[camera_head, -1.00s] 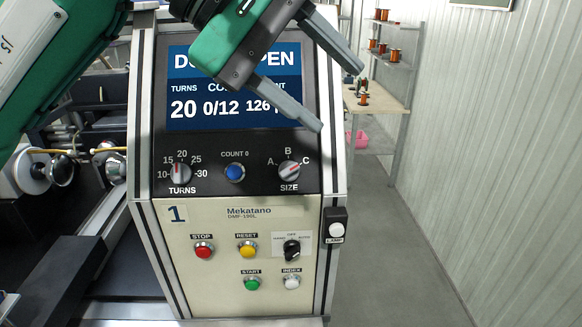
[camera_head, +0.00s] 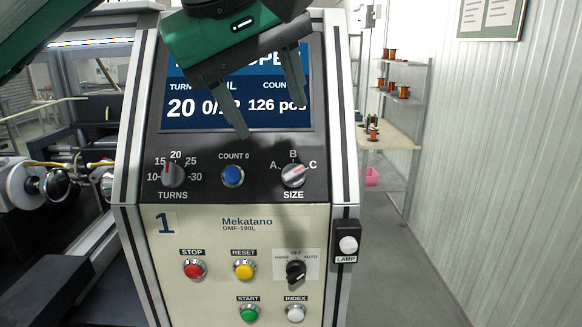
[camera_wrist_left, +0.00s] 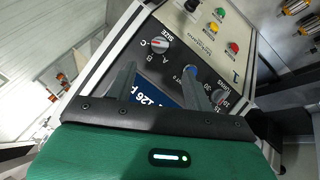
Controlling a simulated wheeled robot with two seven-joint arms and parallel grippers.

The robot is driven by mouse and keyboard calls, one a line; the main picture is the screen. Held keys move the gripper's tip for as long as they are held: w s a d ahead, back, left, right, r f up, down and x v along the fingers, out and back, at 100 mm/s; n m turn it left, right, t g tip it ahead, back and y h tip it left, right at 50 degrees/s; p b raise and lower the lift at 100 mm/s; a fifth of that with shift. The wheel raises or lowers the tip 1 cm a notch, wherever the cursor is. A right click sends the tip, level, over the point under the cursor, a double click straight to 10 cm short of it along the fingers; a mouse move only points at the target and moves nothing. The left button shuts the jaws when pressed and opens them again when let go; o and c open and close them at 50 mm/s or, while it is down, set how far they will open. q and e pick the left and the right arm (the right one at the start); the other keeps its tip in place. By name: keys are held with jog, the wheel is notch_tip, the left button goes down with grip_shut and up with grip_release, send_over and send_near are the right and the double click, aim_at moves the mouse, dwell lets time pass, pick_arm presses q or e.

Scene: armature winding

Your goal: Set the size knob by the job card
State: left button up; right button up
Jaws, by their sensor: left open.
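The size knob (camera_head: 293,175) is a grey dial on the panel's right side, marked A, B and C. Its red pointer is turned to the upper right, towards C. It also shows in the left wrist view (camera_wrist_left: 160,45), just beyond the fingertips. My left gripper (camera_head: 271,121) is open and empty in front of the screen, above the knob and apart from it. Its fingers point down and cover part of the screen text. In the left wrist view the open fingers (camera_wrist_left: 158,72) straddle part of the screen. No readable job card shows. My right gripper is out of view.
The turns knob (camera_head: 172,174) and blue count button (camera_head: 233,176) share the black panel. Below are the red stop (camera_head: 195,268), yellow reset (camera_head: 244,269) and green start (camera_head: 249,314) buttons and a mode switch (camera_head: 296,271). A board (camera_head: 490,16) hangs on the right wall.

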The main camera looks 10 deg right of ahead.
aim_at(292, 170)
pick_arm(q)
jog(key=p+x, duration=0.2)
jog(key=x, duration=0.9)
jog(key=shift+w+f, duration=0.15)
jog(key=shift+f, duration=0.05)
